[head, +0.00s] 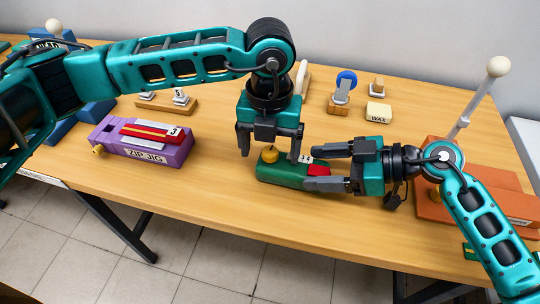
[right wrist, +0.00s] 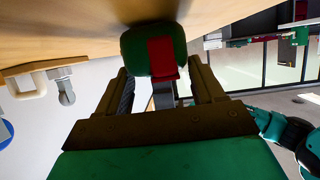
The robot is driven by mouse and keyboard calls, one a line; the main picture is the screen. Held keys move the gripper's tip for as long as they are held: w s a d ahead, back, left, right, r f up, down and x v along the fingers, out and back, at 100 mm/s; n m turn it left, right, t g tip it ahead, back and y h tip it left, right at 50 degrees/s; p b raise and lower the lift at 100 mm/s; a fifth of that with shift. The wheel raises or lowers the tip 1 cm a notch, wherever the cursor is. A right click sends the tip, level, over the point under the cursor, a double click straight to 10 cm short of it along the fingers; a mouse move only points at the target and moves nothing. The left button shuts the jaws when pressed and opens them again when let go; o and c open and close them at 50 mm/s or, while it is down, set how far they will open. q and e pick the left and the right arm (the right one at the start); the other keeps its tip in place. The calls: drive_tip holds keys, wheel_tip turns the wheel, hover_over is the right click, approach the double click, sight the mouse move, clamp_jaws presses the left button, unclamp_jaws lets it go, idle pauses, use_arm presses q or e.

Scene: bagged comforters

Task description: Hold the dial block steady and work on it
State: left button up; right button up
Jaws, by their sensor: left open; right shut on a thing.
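The dial block is a green block (head: 280,172) with a yellow dial (head: 270,155) on its top left and a red part (head: 319,170) on its right end. It lies on the table near the front edge. My right gripper (head: 308,168) reaches in from the right and is shut on the right end of the block, one finger on each side. In the right wrist view the block's green end (right wrist: 135,45) with its red strip (right wrist: 163,58) shows between the fingers. My left gripper (head: 270,150) points down over the yellow dial, open, its fingers on either side of it. Contact with the dial cannot be told.
A purple zip jig (head: 145,138) lies on the left of the table (head: 215,190). A wax block (head: 378,112) and wooden stands (head: 340,104) are behind the grippers. An orange base with a white-knobbed lever (head: 497,68) stands at the right.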

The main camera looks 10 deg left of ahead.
use_arm(q)
drive_tip(key=shift+r, duration=0.1)
idle(0.3)
drive_tip(key=shift+r, duration=2.95)
use_arm(e)
drive_tip(key=o, duration=1.1)
drive_tip(key=shift+o, duration=0.2)
use_arm(q)
drive_tip(key=shift+r, duration=0.1)
use_arm(e)
drive_tip(key=shift+d+r, duration=0.1)
use_arm(q)
drive_tip(key=shift+r+p, duration=1.05)
drive_tip(key=shift+p, duration=0.15)
use_arm(e)
drive_tip(key=shift+r+v, duration=0.2)
drive_tip(key=shift+v, duration=1.05)
use_arm(q)
drive_tip(key=shift+r+p, duration=0.75)
drive_tip(key=shift+r, duration=0.05)
use_arm(e)
drive_tip(key=shift+r+v, duration=0.25)
drive_tip(key=shift+v, duration=1)
drive_tip(key=shift+f, duration=0.1)
